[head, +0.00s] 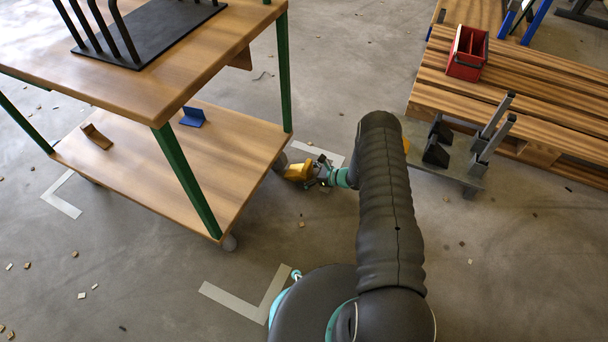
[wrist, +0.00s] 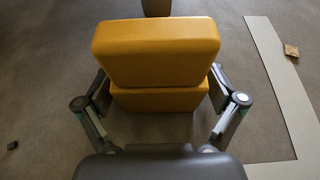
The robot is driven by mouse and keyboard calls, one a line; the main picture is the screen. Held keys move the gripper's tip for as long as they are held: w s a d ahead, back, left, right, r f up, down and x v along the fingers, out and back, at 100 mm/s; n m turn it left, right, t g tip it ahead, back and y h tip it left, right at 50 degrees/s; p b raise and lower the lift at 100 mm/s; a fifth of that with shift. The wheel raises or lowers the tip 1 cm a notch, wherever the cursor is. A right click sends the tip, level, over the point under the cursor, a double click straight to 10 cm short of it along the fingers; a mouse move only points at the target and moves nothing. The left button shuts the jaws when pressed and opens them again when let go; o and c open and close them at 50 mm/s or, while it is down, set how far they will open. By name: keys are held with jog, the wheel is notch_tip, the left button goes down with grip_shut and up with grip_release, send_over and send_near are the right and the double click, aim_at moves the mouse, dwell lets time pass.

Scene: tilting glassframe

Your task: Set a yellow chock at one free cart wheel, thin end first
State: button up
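The yellow chock (head: 297,171) is at or close to floor level beside the cart's far right wheel (head: 280,161). In the wrist view the chock (wrist: 156,55) fills the space between the fingers of my gripper (wrist: 160,100), which press on both its sides. In the head view my gripper (head: 324,172) is on the chock's right, away from the wheel. A wheel-like grey thing (wrist: 156,7) shows just beyond the chock in the wrist view, with a small gap. The chock's thin end is hidden. The cart (head: 215,150) has wooden shelves and green legs; its near wheel (head: 229,242) has no chock visible.
Pale corner marks (head: 245,303) lie on the floor. A grey stand (head: 462,160) with black holders and upright posts stands right of my arm, before a wooden pallet (head: 560,95) with a red box (head: 467,53). Small scraps litter the floor. A yellow bit (head: 406,146) peeks past my arm.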

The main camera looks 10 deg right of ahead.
jog(key=shift+r, duration=0.1)
